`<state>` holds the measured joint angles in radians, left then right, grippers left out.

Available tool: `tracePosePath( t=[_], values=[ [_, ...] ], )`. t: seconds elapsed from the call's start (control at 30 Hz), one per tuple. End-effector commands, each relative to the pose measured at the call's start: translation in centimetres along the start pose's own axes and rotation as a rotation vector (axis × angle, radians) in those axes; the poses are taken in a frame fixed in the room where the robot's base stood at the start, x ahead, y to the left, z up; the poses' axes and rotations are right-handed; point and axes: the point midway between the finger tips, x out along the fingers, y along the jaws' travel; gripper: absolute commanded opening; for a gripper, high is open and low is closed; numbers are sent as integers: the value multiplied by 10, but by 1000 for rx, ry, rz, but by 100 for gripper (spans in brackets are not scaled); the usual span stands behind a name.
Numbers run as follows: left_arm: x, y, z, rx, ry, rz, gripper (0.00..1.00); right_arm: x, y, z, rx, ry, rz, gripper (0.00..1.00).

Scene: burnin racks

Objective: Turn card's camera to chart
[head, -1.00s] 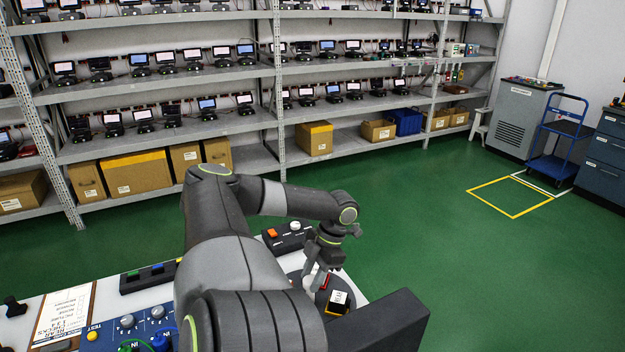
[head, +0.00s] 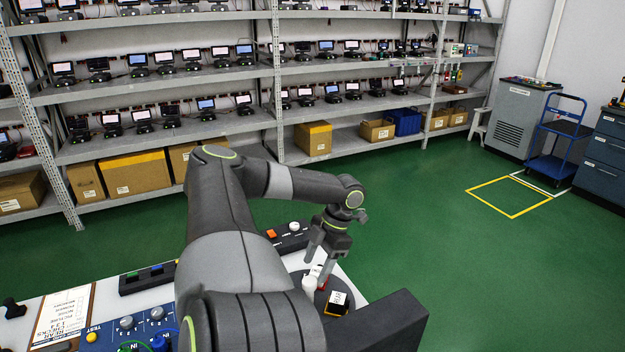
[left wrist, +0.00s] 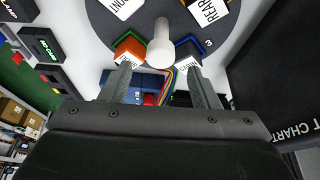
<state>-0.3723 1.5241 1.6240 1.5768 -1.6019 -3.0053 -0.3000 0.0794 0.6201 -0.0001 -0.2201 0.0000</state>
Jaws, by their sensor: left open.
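A dark round turntable (left wrist: 105,20) carries a white upright knob (left wrist: 162,48) and several small blocks with white labels. One block has an orange edge (left wrist: 129,46), one a blue edge (left wrist: 187,50); two labels at the top read FRONT and REAR. The knob (head: 310,284) and a black block with a white label (head: 337,302) also show in the head view. My left gripper (head: 317,270) is open and empty, just above the knob. In the left wrist view the knob lies beyond the two fingertips, between them. A dark panel (left wrist: 275,75) at right bears the partly cut word CHART. No camera is identifiable.
The bench holds a button box (head: 148,278), a second box (head: 289,236) with an orange button and white knob, a blue switch panel (head: 140,328) and a clipboard (head: 64,318). The dark panel (head: 382,322) stands close to the turntable's right. Racks stand beyond open green floor.

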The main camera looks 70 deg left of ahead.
Motion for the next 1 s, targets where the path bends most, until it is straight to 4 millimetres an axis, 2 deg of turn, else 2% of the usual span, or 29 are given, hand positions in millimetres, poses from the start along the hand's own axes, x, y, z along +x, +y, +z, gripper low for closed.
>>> tracePosePath(
  t=[0.03,0.2,0.4,0.77,1.0],
  values=[
    [-15,1,0,0,-2,5,56,-2,0,0,0,0,0,36],
    [-51,0,0,-1,-3,1,56,-11,1,-1,0,0,0,36],
    [-74,0,0,-1,-3,-1,56,-24,2,-3,0,0,1,36],
    [-77,0,0,-1,0,0,56,-24,3,-3,0,0,1,36],
    [-67,-2,5,-91,-32,18,26,-25,3,-2,0,0,1,36]
  ],
)
